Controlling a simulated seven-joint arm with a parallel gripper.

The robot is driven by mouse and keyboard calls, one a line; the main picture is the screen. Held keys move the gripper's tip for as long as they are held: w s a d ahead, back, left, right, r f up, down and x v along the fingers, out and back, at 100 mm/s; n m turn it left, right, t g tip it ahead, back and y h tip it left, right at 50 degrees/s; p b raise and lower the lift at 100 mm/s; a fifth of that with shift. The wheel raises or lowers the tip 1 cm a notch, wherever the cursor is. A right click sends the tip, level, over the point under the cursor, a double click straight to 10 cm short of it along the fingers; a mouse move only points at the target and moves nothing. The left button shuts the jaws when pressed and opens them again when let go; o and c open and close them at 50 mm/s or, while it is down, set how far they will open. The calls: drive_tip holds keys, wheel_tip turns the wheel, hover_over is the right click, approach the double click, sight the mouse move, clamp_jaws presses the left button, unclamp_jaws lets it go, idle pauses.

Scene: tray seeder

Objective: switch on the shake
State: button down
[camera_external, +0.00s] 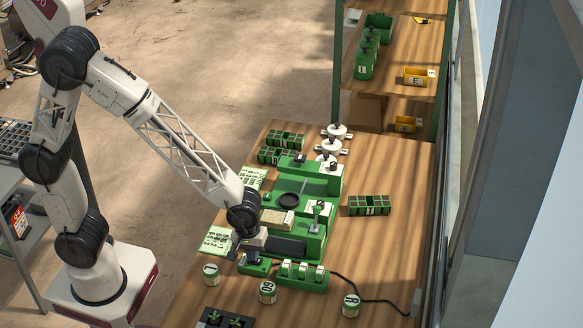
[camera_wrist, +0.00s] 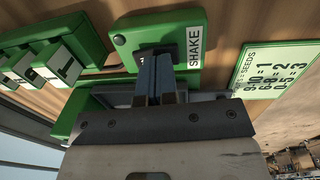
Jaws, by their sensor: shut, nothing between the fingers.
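The shake switch is a green box (camera_wrist: 125,24) with a white label reading SHAKE (camera_wrist: 195,47). In the external view the green box (camera_external: 254,267) sits at the front left of the green seeder machine (camera_external: 319,186). My gripper (camera_wrist: 152,62) is shut and empty. Its fingertips are at the dark part in the middle of the box, beside the label. They hide most of that dark part, so I cannot tell its position or whether they touch it. In the external view my gripper (camera_external: 250,256) points down over the box.
Right of the box stands a green block with several white switches (camera_external: 302,273). Labelled pots, among them one marked 60 (camera_external: 268,292) and one marked R (camera_external: 351,305), stand in front. A seed chart (camera_external: 217,240) lies to the left. A black cable (camera_external: 372,299) runs at right.

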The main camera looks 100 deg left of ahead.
drive_tip(key=shift+r, duration=0.2)
wheel_tip(320, 180, up, 14)
drive_tip(key=s, duration=0.2)
drive_tip(key=shift+f, duration=0.25)
idle(0.5)
drive_tip(key=shift+w+d, duration=0.1)
drive_tip(key=shift+w, duration=0.6)
drive_tip(key=shift+f, duration=0.1)
drive_tip(key=f, duration=0.4)
drive_tip(key=w+f, duration=0.1)
drive_tip(key=f, duration=0.4)
drive_tip(key=w+f, duration=0.1)
drive_tip(key=f, duration=0.3)
drive_tip(key=shift+f, duration=0.35)
drive_tip(key=shift+f, duration=0.1)
